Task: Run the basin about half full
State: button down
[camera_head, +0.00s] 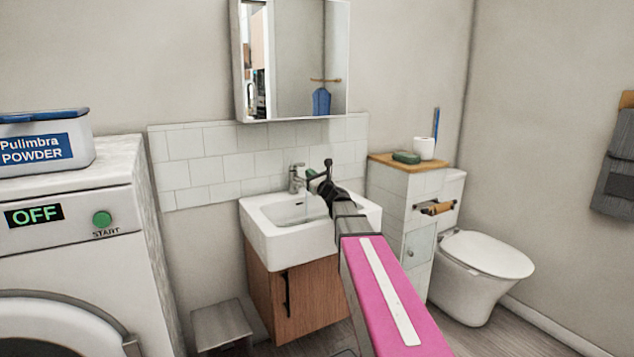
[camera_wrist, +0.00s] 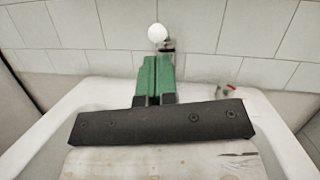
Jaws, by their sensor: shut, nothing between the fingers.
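The white basin (camera_head: 262,238) stands on a wooden cabinet against the tiled wall. Its grey metal tap (camera_head: 296,178) rises at the back edge. My gripper (camera_head: 311,174) is over the back of the basin, just right of the tap. In the wrist view my gripper's green fingers (camera_wrist: 156,60) are together and empty, pointing toward the tap (camera_wrist: 167,46). I cannot tell whether they touch it. The basin's rim (camera_wrist: 262,115) shows on the right.
A mirror cabinet (camera_head: 295,60) hangs above the basin. The washing machine (camera_head: 80,215) stands at left with a powder box (camera_head: 45,142) on top. A tiled unit (camera_head: 390,190) and the toilet (camera_head: 485,262) are at right. A small bin (camera_head: 220,325) stands beside the basin cabinet.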

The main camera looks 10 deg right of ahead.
jog(key=shift+x, duration=1.1)
jog(key=shift+w+r, duration=0.1)
jog(key=shift+r, duration=0.65)
